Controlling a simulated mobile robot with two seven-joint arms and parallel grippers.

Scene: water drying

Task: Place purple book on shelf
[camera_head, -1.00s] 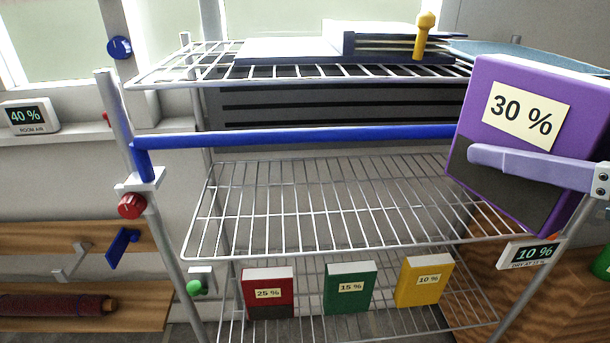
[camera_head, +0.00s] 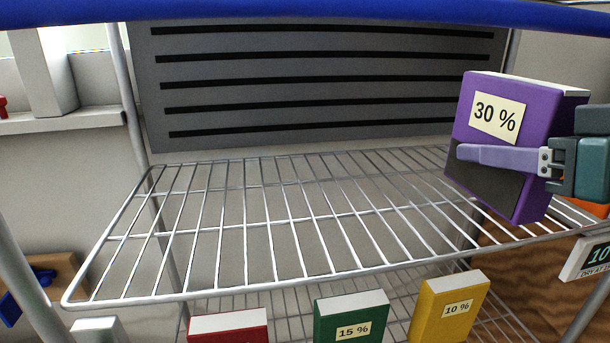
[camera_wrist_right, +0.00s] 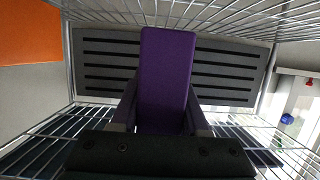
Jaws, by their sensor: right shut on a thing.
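The purple book (camera_head: 480,140) has a white "30 %" label and a dark lower part. It is at the right of the head view, slightly tilted, over the right part of the wire shelf (camera_head: 270,215). My right gripper (camera_head: 500,157) is shut on it, with one finger across its front face. In the right wrist view the purple book (camera_wrist_right: 167,80) stands between the two fingers, seen along its narrow side. I cannot tell whether its lower edge touches the shelf. My left gripper is not in view.
A red book (camera_head: 230,326), a green book (camera_head: 350,318) and a yellow book (camera_head: 448,308) stand on the lower shelf. A blue bar (camera_head: 300,12) crosses above. A grey slatted panel (camera_head: 320,85) is behind. The middle shelf's left and centre are empty.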

